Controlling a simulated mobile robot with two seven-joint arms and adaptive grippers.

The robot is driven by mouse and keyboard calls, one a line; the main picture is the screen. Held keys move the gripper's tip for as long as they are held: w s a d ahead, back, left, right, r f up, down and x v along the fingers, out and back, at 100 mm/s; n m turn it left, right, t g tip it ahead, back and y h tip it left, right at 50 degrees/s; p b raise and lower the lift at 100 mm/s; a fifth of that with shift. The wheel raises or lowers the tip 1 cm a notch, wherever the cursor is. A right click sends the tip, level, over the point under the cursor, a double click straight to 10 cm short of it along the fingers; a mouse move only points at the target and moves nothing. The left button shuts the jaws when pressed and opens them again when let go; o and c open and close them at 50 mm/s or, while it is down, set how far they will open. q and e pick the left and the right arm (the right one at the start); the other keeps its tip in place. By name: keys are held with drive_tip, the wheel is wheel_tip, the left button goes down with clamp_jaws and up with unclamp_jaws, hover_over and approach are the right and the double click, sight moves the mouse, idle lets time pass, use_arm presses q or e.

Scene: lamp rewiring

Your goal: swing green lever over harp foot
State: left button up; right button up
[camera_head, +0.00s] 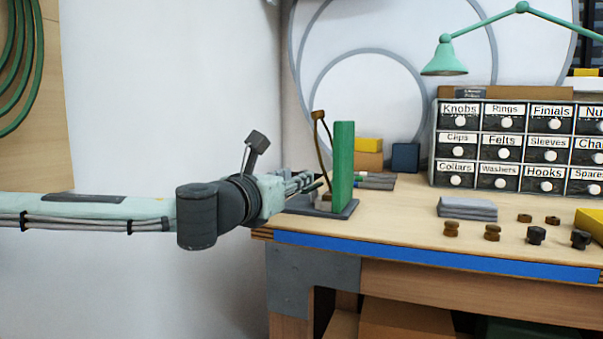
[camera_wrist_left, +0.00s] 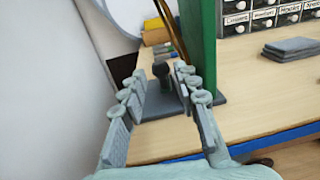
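A tall green upright slab (camera_head: 343,165), seemingly the green lever, stands on a dark base plate (camera_head: 340,209) near the bench's left end. It also shows in the left wrist view (camera_wrist_left: 200,38). A thin brown curved rod (camera_head: 323,145) rises behind it, perhaps the harp; I cannot make out its foot. My left gripper (camera_head: 318,183) reaches in from the left, low beside the slab. In the left wrist view the gripper's (camera_wrist_left: 161,78) fingers are apart, with a dark knob (camera_wrist_left: 160,70) between or just beyond their tips. The slab is outside the right-hand finger. My right gripper is not seen.
A labelled drawer cabinet (camera_head: 515,147) and a green desk lamp (camera_head: 445,58) stand at the back right. Folded grey cloth (camera_head: 467,208) and several small knobs (camera_head: 492,232) lie on the right. The bench (camera_head: 400,215) between base plate and cloth is clear. Its front edge is blue.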

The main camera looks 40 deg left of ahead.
use_arm(q)
drive_tip(key=shift+w+a+f, duration=0.1)
drive_tip(key=shift+w+f, duration=0.05)
drive_tip(key=shift+w, duration=0.45)
drive_tip(key=shift+w+a, duration=0.25)
drive_tip(key=shift+w, duration=1.05)
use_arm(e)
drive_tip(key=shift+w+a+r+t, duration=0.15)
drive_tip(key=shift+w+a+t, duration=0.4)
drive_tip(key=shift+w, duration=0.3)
use_arm(q)
drive_tip(key=shift+c, duration=0.6)
clamp_jaws()
